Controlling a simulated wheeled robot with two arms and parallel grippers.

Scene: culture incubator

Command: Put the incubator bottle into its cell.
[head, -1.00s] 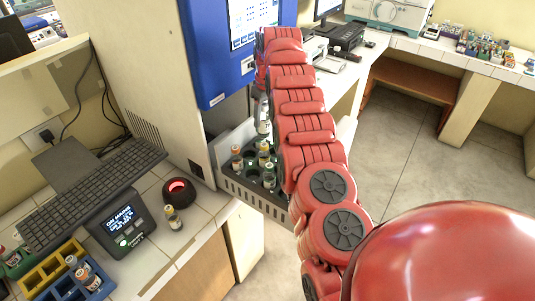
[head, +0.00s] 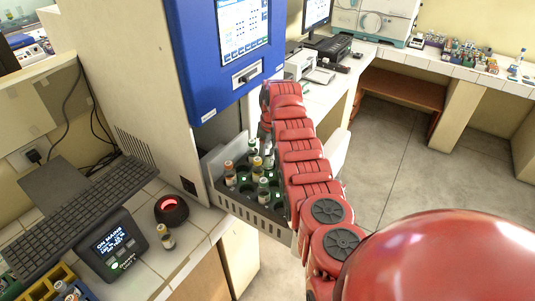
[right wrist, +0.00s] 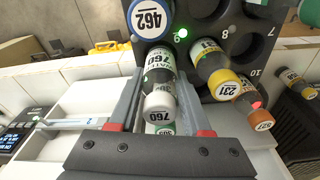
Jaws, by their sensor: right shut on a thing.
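My right gripper (right wrist: 160,95) is shut on a bottle (right wrist: 160,83) with a white cap, labelled 760. The bottle's cap end is toward the wrist camera and its far end points at the dark rack (right wrist: 228,40) with numbered cells. I cannot tell whether its far end is inside a cell. A green light (right wrist: 180,34) glows on the rack beside it. In the head view my right gripper (head: 265,133) is over the back of the pulled-out rack drawer (head: 240,208), partly hidden by my red arm. My left gripper is not in view.
Close to the held bottle stand a blue-capped bottle 462 (right wrist: 149,20), a yellow-capped bottle (right wrist: 218,70) and an orange-capped bottle (right wrist: 253,104). The blue incubator panel (head: 234,55) rises behind the drawer. On the left counter are a bottle (head: 166,236) and a round red-lit device (head: 171,209).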

